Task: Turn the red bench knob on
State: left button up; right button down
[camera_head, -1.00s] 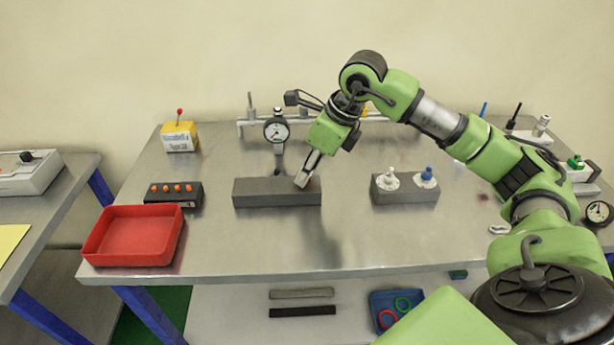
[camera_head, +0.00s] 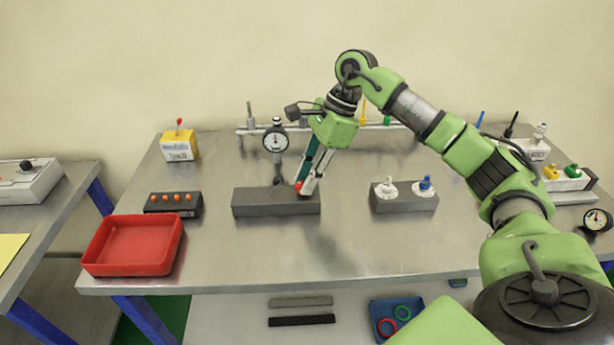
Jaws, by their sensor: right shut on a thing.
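The red bench knob (camera_head: 299,184) shows as a small red patch between my right gripper's fingers, at the right end of a long dark grey block (camera_head: 275,203) on the steel bench. My right gripper (camera_head: 306,187) points down and is shut on the red knob. Its fingers hide most of the knob, so its exact angle cannot be read. A round dial gauge (camera_head: 276,140) stands behind the block. My left gripper is not in view.
A second grey block (camera_head: 404,204) with a white and a blue knob stands to the right. A red tray (camera_head: 134,245) and a dark box with orange buttons (camera_head: 173,205) are at the left. The bench front is clear.

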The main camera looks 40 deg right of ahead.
dwell(0.4)
jog(key=c, duration=1.8)
grip_release()
jog(key=shift+d+r, duration=0.1)
jog(key=v, duration=1.1)
jog(key=shift+w+d+r, duration=0.1)
jog(key=shift+d+r, duration=0.05)
jog(key=shift+r, duration=0.25)
